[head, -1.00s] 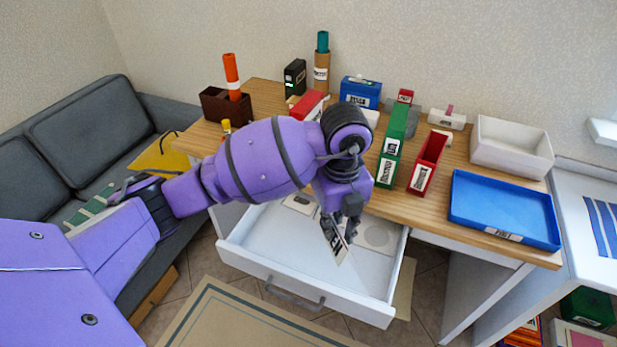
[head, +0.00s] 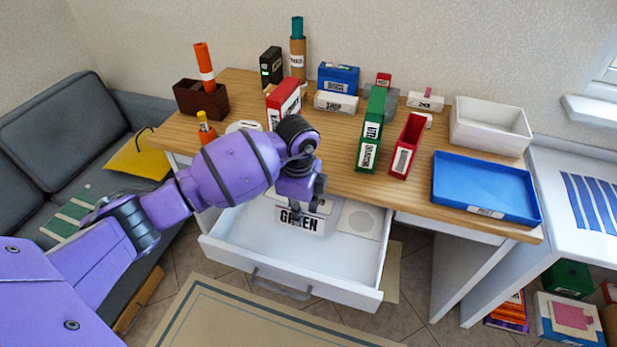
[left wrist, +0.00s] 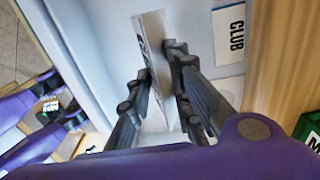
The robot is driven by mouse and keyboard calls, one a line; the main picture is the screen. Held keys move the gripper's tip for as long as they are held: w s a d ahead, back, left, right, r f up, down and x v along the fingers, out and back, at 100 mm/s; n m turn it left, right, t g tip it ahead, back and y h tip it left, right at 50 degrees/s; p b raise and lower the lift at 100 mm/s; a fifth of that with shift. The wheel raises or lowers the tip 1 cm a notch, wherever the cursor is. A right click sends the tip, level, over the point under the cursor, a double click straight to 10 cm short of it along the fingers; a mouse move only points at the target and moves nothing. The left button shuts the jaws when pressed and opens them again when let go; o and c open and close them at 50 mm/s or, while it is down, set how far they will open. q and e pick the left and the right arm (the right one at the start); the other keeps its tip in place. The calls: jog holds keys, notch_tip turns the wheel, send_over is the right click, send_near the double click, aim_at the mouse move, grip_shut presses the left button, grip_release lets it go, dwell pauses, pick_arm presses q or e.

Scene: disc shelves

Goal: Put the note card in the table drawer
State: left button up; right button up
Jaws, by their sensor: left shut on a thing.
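The note card (head: 312,224) is white with a black label that reads GREEN. My left gripper (head: 307,206) is shut on it, over the open table drawer (head: 255,248). In the left wrist view the card (left wrist: 152,45) stands nearly edge-on between the two fingers (left wrist: 158,88). I cannot tell whether its lower edge touches the drawer floor. The drawer is white and pulled out, with a grey handle at the front. A flat card with a round mark (head: 362,220) lies inside it at the right. A CLUB label (left wrist: 229,33) shows in the left wrist view. My right gripper is out of view.
The wooden tabletop (head: 400,195) above the drawer holds a green box file (head: 371,132), a red box file (head: 407,147), a blue tray (head: 485,211) and a white bin (head: 489,145). A grey sofa (head: 60,120) stands at the left. The drawer's front half is clear.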

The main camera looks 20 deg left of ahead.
pick_arm(q)
jog(key=f, duration=0.1)
jog(key=w+a+f, duration=0.2)
jog(key=f, duration=0.1)
jog(key=shift+a, duration=0.15)
jog(key=shift+w+f+b, duration=0.1)
jog(key=shift+f+b, duration=0.25)
jog(key=shift+f, duration=1.25)
jog(key=shift+f, duration=0.2)
jog(key=o, duration=0.7)
jog(key=shift+o, duration=0.2)
notch_tip(320, 180, up, 12)
jog(key=p, duration=0.1)
jog(key=shift+r, duration=0.25)
